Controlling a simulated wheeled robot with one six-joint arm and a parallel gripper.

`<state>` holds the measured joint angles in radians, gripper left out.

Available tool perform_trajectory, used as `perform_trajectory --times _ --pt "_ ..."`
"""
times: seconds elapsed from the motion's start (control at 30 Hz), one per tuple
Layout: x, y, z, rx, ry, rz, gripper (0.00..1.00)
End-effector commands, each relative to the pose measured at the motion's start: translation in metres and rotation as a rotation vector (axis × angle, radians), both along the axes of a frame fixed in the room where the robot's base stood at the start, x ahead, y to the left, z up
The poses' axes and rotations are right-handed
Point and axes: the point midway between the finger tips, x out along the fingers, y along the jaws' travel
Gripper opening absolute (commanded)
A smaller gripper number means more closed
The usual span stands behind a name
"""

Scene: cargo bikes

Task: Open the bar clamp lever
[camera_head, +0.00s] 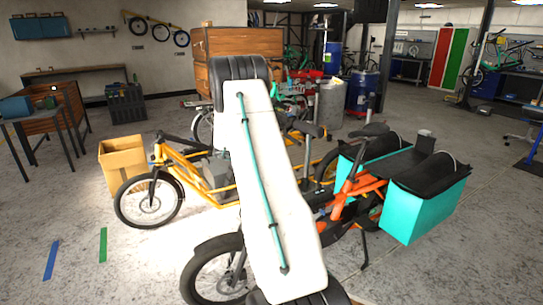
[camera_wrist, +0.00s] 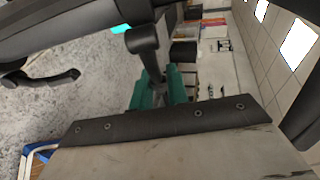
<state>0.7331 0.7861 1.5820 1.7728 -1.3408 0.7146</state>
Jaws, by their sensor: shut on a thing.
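In the wrist view, a bar clamp (camera_wrist: 160,88) with a teal-green body and a dark upright part stands at the black-trimmed edge of a grey panel. Dark bars cross the upper left, close to the clamp's dark top. My gripper (camera_wrist: 145,28) appears among these dark shapes and is shut on what looks like the clamp lever. The exact contact and the lever's outline are hard to make out. In the head view, my white arm hides my gripper and the clamp.
A wooden box (camera_head: 212,42) stands behind my arm. An orange bike with teal panniers (camera_head: 425,210) is at the right, close to my arm. A yellow bike (camera_head: 190,186) and a cardboard box (camera_head: 122,160) are at the left.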

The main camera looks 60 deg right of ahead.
Motion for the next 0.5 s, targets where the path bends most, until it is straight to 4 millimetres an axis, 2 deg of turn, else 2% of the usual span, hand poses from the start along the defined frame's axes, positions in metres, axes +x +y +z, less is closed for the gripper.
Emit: perform_trajectory --times 0.13,0.17,0.2,0.23,0.5 --pt "-0.002 -0.0005 -0.0016 0.002 0.001 -0.003 0.0" --pt "-0.0019 -0.0005 -0.0016 0.002 0.001 -0.003 0.25" --pt "-0.0015 -0.0002 -0.0014 0.002 0.001 -0.002 0.36" --pt "-0.0011 0.0001 -0.0013 0.001 0.001 -0.001 0.38" --pt "0.0027 0.0031 -0.0001 -0.001 0.0 0.004 0.38"
